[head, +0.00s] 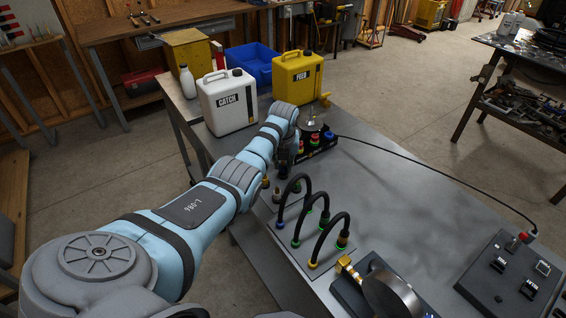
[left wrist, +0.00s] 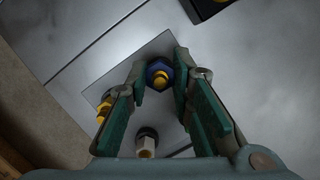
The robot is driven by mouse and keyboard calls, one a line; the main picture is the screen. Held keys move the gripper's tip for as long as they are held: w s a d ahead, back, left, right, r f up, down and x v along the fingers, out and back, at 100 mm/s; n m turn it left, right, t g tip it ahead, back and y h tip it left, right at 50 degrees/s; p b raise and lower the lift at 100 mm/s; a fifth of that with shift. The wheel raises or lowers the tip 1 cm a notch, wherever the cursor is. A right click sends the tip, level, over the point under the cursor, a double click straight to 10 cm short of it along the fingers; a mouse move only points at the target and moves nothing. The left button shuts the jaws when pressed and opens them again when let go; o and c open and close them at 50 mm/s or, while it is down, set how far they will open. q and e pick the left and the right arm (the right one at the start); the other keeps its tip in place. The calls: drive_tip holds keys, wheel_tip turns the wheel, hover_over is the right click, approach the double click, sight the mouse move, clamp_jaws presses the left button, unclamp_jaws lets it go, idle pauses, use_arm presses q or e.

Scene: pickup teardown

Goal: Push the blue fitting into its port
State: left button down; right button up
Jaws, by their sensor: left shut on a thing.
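In the left wrist view a blue hex fitting (left wrist: 152,68) with a brass-yellow centre sits between the fingertips of my left gripper (left wrist: 161,72), which is shut on it. A lighter square plate (left wrist: 150,52) lies below. A yellow fitting (left wrist: 104,106) and a pale fitting with a dark collar (left wrist: 146,142) stand on that plate, apart from the blue one. The blue fitting's port is not seen, so I cannot tell how far in it sits. In the head view my left gripper (head: 284,168) points down at the bench, largely hidden behind my arm. My right gripper is not in view.
On the bench (head: 400,190), black hoses (head: 325,225) arch near the gripper. A dark rack of coloured caps (head: 318,146) stands just beyond. White CATCH (head: 228,105) and yellow FEED (head: 297,78) jugs stand behind. A gauge (head: 385,292) and control box (head: 510,270) are nearer. The bench's middle right is clear.

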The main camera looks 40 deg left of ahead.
sight(283, 162)
use_arm(q)
drive_tip(key=shift+r, duration=0.45)
drive_tip(key=shift+p, duration=0.3)
wheel_tip(283, 162, up, 4)
drive_tip(key=p, duration=0.4)
